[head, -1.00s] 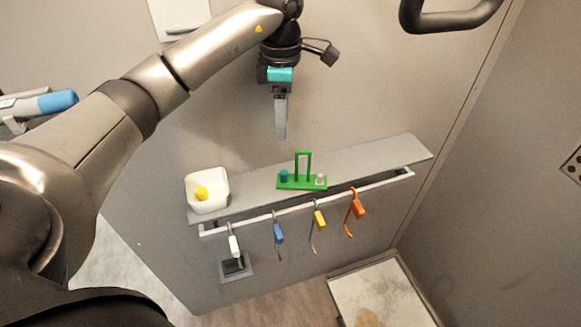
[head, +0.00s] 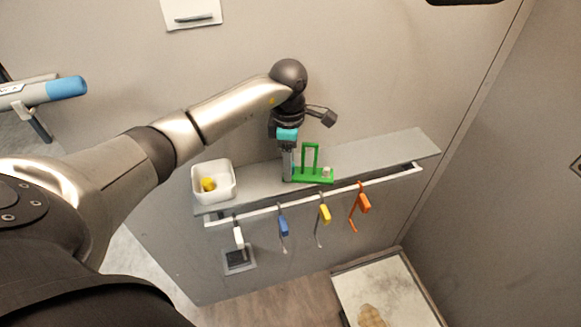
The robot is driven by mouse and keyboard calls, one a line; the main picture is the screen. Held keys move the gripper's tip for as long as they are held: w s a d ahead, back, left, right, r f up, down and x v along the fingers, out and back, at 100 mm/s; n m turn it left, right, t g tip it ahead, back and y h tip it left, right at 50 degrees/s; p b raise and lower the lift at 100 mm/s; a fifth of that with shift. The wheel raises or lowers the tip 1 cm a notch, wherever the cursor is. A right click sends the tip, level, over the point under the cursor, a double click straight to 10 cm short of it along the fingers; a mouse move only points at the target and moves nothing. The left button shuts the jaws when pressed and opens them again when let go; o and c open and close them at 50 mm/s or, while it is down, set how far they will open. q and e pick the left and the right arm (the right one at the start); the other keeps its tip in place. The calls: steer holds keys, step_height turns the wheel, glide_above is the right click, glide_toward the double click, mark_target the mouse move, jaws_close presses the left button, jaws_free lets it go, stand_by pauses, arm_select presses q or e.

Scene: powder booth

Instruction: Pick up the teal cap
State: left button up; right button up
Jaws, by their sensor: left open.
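The teal cap is hidden in the head view behind the fingers of my left gripper (head: 287,178). The gripper points down over the left end of the green rack (head: 314,180), which stands on the grey shelf (head: 375,152). My left gripper is open. I cannot tell whether its fingers touch the cap. A pale cap (head: 326,171) sits at the right end of the rack. My right gripper is not in view.
A white bin (head: 226,180) with a yellow piece (head: 208,185) in it stands on the shelf's left end. White, blue, yellow and orange hooked tools hang from the rail (head: 270,214) in front. The shelf's right part is clear.

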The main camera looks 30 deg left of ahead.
arm_select(q)
steer(key=shift+f, duration=0.25)
jaws_close()
stand_by(0.3)
